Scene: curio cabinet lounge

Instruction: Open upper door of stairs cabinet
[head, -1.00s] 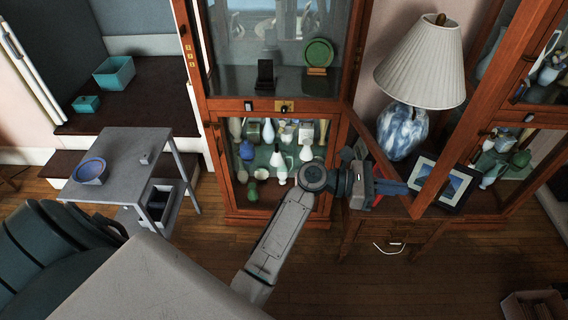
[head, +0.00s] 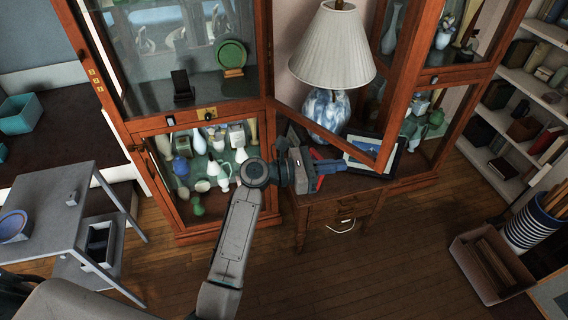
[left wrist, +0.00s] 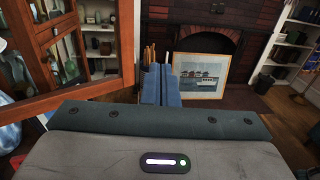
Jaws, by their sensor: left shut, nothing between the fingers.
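The stairs cabinet (head: 128,128) stands at the left in the head view, a brown wooden case with a glazed lower section. Its upper door (head: 410,85), a wooden frame with glass, appears swung out to the right, in front of the lamp. The door's frame also shows at the left in the left wrist view (left wrist: 127,45). My left gripper (head: 330,165) is shut and empty, pointing right near the door's lower corner. In the left wrist view its fingers (left wrist: 161,85) lie just right of the door's upright edge; contact cannot be told. My right gripper is out of view.
A lamp (head: 332,50) and a picture frame (head: 362,162) stand on a small wooden table (head: 330,205). A second glass cabinet (head: 440,150) is beyond. A grey side table (head: 50,205) is at left, a crate (head: 490,265) at right. The floor between is clear.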

